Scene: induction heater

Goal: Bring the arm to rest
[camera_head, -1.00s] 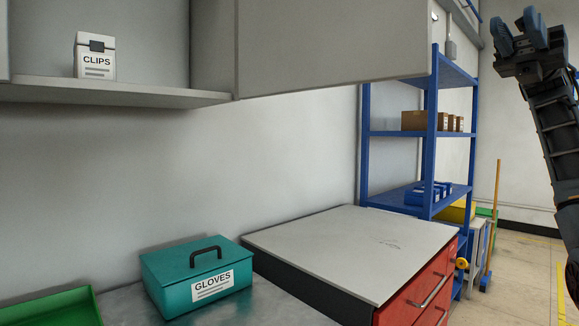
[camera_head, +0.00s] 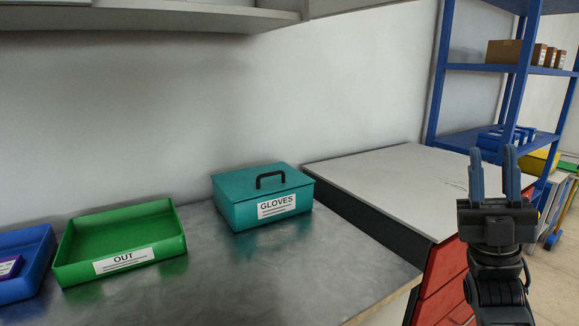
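My gripper (camera_head: 494,172) is at the right of the head view, pointing upward. Its two blue fingers stand apart with nothing between them. It shows in front of the red drawer cabinet and the blue shelving, clear of the metal bench.
A teal GLOVES box (camera_head: 262,197), a green OUT tray (camera_head: 120,243) and a blue tray (camera_head: 25,262) are on the metal bench (camera_head: 260,275). A red drawer cabinet (camera_head: 440,280) with a pale top stands right of it. Blue shelving (camera_head: 490,70) stands behind. An overhead cabinet (camera_head: 150,18) hangs above.

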